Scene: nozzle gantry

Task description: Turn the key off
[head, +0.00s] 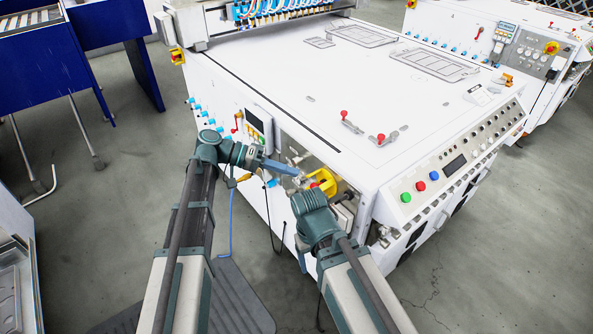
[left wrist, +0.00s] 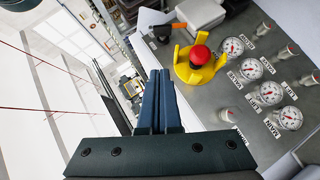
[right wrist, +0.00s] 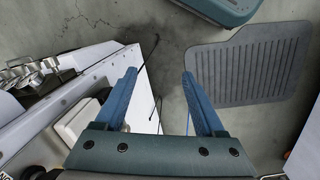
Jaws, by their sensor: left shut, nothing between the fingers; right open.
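I cannot make out a key for certain in any view. In the left wrist view, a small black part (left wrist: 163,33) with an orange end sits on the grey panel (left wrist: 228,96), beyond my fingertips; I cannot tell if it is the key. A red button in a yellow guard (left wrist: 197,62) is to its right, and the yellow guard also shows in the head view (head: 323,183). My left gripper (left wrist: 158,75) is shut and empty, apart from the panel parts; it also shows in the head view (head: 296,170). My right gripper (right wrist: 159,74) is open and empty.
Several labelled gauges (left wrist: 250,68) and small knobs line the panel's right side. The white machine (head: 300,90) stands ahead, with a screen box (head: 258,125) left of the panel recess and coloured buttons (head: 420,186) at the right. A dark ribbed mat (right wrist: 250,75) lies on the floor.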

